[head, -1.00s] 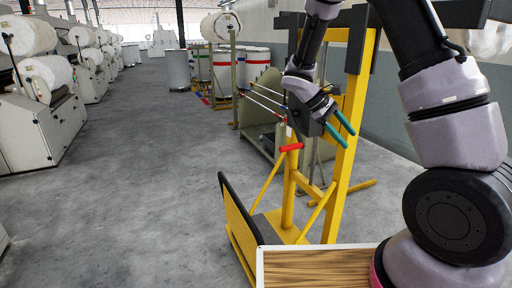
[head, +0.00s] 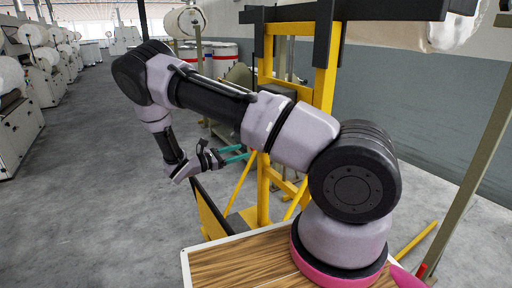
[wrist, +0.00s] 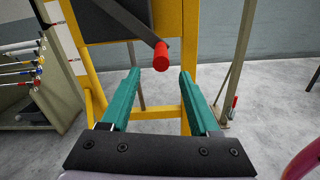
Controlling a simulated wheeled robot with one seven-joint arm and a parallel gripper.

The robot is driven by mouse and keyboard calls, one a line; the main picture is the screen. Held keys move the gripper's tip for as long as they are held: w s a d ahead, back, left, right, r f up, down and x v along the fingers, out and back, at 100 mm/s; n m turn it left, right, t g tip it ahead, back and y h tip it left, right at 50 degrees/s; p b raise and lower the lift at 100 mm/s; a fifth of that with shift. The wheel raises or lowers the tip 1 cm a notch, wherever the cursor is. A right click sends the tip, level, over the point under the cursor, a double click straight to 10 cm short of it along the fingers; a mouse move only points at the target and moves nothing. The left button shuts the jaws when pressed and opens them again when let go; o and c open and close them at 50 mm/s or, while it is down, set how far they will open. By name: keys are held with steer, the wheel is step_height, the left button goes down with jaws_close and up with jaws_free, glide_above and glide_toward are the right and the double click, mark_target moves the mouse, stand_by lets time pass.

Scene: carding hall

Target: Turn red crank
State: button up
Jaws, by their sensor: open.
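The red crank handle (wrist: 161,56) shows in the wrist view, at the end of a dark crank arm (wrist: 135,22) on the yellow frame (wrist: 85,55). In the head view my arm hides the handle. My gripper (wrist: 158,82) has its two green fingers spread apart, with nothing held between them. In the wrist view the handle appears above and between the fingertips, and no contact shows. In the head view my gripper (head: 240,154) points right, toward the yellow frame (head: 264,190).
A wooden-topped surface (head: 235,262) with a white rim lies below my arm. A stand with several coloured-tipped rods (wrist: 25,70) is left of the frame in the wrist view. A post (wrist: 238,60) stands to the right. Open grey floor (head: 90,200) lies at left.

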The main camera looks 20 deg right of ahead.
steer(key=x, duration=0.9)
steer(key=shift+d, duration=0.4)
jaws_close()
stand_by(0.9)
